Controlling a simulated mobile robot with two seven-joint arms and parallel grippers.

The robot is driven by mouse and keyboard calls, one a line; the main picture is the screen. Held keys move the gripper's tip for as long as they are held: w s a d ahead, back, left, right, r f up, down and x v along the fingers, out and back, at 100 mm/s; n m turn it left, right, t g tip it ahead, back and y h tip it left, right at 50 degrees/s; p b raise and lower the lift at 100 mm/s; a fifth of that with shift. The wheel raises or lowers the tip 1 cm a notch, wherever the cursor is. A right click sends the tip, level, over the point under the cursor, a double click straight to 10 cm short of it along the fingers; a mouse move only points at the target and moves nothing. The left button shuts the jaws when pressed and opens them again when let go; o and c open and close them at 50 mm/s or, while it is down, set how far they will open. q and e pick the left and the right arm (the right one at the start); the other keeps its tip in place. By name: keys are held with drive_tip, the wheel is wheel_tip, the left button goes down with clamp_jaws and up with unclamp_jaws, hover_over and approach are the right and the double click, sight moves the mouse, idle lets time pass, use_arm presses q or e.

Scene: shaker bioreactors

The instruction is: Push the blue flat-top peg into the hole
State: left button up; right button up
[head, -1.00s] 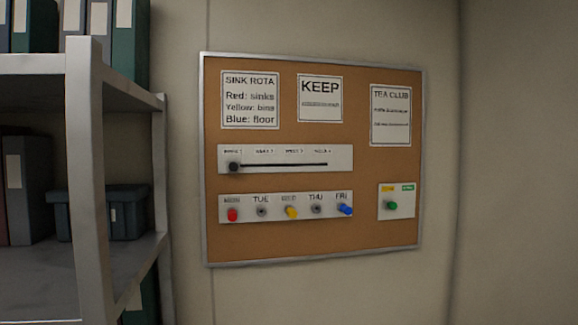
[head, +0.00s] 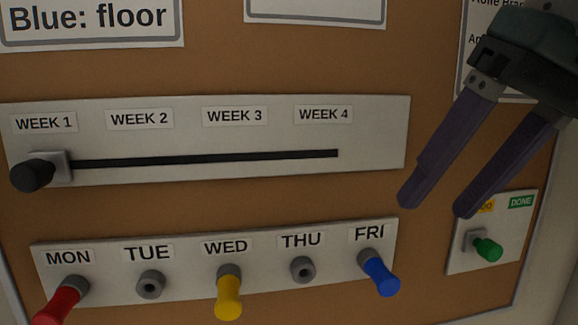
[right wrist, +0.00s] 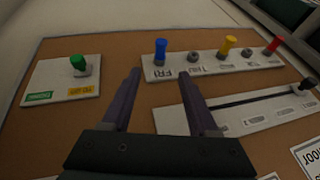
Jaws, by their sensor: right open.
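The blue peg (head: 380,277) sticks out of the FRI socket on the white weekday strip (head: 190,292). It droops down and to the right, with its wide end outward. It also shows in the right wrist view (right wrist: 160,48), just beyond and between my fingertips. The TUE hole (head: 150,285) and THU hole (head: 303,269) are empty. My right gripper (head: 434,206) is open and empty, its dark fingers pointing down-left, above and right of the blue peg. In the right wrist view my right gripper (right wrist: 160,75) is apart from the peg. My left gripper is not in view.
A red peg (head: 61,303) is at MON and a yellow peg (head: 228,296) at WED. Above runs a slider strip (head: 380,130) with its black knob (head: 32,175) at WEEK 1. A green knob (head: 488,250) sits on a small plate near my right fingertips. Cork (head: 300,205) lies bare between strips.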

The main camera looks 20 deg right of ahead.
sight(394, 277)
drive_tip(key=x, duration=0.9)
drive_tip(key=shift+a+f, duration=0.2)
drive_tip(key=shift+f, duration=0.2)
clamp_jaws()
drive_tip(key=shift+s, duration=0.15)
drive_tip(key=shift+s+a, duration=0.15)
drive_tip(key=shift+s, duration=0.35)
drive_tip(key=shift+s, duration=0.15)
drive_tip(key=shift+s+a, duration=0.15)
drive_tip(key=shift+s, duration=0.35)
idle(0.3)
